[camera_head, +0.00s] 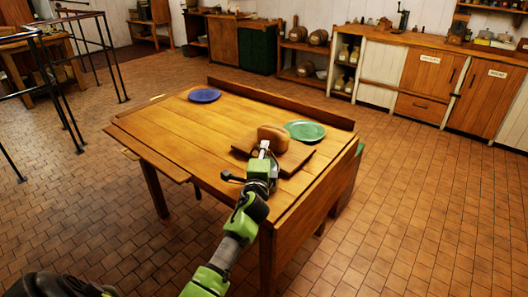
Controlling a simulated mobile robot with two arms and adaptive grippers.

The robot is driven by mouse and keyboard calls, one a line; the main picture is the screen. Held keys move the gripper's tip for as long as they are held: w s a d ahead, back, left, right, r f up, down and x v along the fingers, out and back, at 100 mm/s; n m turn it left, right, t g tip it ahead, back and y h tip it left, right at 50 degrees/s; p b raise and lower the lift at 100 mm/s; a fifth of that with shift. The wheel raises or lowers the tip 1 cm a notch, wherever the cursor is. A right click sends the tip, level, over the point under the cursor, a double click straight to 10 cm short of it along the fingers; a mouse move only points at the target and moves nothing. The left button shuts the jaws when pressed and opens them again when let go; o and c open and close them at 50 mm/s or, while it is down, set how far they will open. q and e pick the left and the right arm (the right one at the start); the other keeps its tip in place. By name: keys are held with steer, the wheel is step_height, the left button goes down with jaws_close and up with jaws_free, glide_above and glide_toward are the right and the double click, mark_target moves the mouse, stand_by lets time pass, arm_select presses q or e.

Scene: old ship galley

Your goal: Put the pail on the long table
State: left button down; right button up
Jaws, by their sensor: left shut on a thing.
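A wooden table (165,130) with a raised back edge stands in the middle of the view. My left gripper (264,150) reaches over its near right part from below. It is shut at the near side of a brown, rounded, loaf-like thing (274,135), which sits at a cutting board (298,160) on the table. The gripper hides part of the board, and its contact with the brown thing is small in the picture. I cannot make out a pail in this view. My right gripper is not in view.
A blue plate (204,95) and a green plate (305,131) lie on the table. Its left half is mostly bare. Black metal railings (68,105) stand at the left. A counter with cupboards (425,75) and small barrels (318,37) line the back. Tiled floor is clear at the right.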

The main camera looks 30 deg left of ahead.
arm_select(q)
steer(key=shift+r, duration=0.2)
steer(key=shift+f, duration=0.2)
steer(key=c, duration=2)
jaws_free()
steer(key=shift+r, duration=0.2)
steer(key=shift+v, duration=6.1)
